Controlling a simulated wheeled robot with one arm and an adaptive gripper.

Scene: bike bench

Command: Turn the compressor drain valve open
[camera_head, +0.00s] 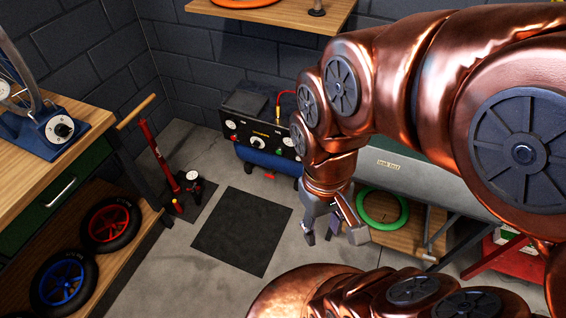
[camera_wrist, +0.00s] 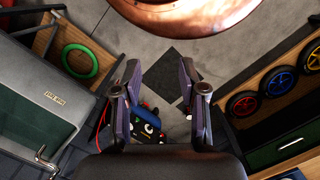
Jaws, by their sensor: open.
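The compressor (camera_head: 262,136) stands on the floor against the back wall, with a dark box, a panel of gauges and knobs, and a blue tank (camera_head: 264,160) below. A small reddish part shows under the tank; I cannot tell if it is the drain valve. My gripper (camera_head: 333,230) is open and empty, pointing down in front and to the right of the compressor, apart from it. In the wrist view the compressor (camera_wrist: 148,128) shows beyond my open fingers (camera_wrist: 159,76), partly hidden by the gripper body. My arm hides the compressor's right side in the head view.
A red floor pump (camera_head: 163,165) stands left of the compressor. A black mat (camera_head: 243,231) lies on the floor in front. A workbench (camera_head: 40,180) with wheels below is at left. A grey sink (camera_head: 420,182) and green ring (camera_head: 382,209) are at right. A red hose rises from the compressor.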

